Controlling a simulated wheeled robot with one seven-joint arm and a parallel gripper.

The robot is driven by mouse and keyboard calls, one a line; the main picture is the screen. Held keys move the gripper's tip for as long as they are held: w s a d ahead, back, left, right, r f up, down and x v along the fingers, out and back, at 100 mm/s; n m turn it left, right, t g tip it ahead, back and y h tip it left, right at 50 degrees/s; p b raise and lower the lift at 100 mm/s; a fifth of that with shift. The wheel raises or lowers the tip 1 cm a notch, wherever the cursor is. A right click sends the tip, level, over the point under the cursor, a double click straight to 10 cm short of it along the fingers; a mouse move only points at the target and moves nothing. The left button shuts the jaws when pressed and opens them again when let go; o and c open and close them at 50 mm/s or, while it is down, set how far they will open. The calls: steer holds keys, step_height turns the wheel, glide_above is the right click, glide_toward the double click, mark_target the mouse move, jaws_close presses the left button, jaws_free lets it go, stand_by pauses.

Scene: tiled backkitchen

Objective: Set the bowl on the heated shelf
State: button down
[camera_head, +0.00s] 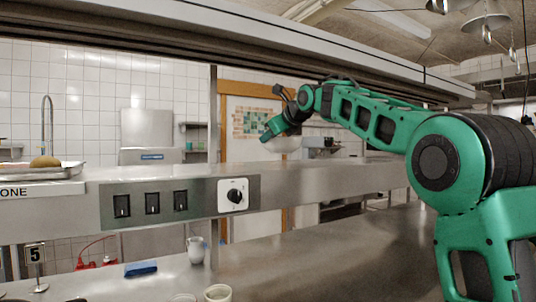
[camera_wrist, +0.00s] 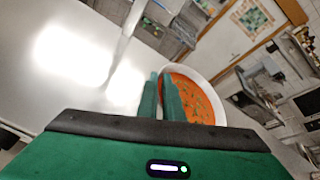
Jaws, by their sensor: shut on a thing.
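A white bowl (camera_wrist: 211,76) filled with orange soup and green bits shows in the wrist view. My gripper (camera_wrist: 161,84) is shut on its near rim, with one finger inside the bowl and one outside. In the head view the bowl (camera_head: 287,146) hangs under my gripper (camera_head: 271,133), roughly level. The heated shelf (camera_head: 330,178) is the long steel shelf with switches and a dial on its front. The bowl appears above the shelf's top or its far edge; the exact gap cannot be told. The shelf's bare top (camera_wrist: 75,60) fills the left of the wrist view.
A tray (camera_head: 70,171) with a brown round item sits on the shelf's left end. A steel hood (camera_head: 250,35) runs overhead. On the lower counter are a white cup (camera_head: 196,249), a blue block (camera_head: 141,269) and a number stand (camera_head: 35,255). The shelf's middle is clear.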

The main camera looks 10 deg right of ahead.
mark_target(269, 148)
steer(key=shift+d, duration=0.15)
steer(key=shift+f, duration=2.05)
steer(key=c, duration=1.9)
jaws_free()
steer(key=shift+f, duration=0.1)
steer(key=shift+o, duration=0.2)
steer(key=v, duration=1.2)
steer(key=shift+d, duration=0.1)
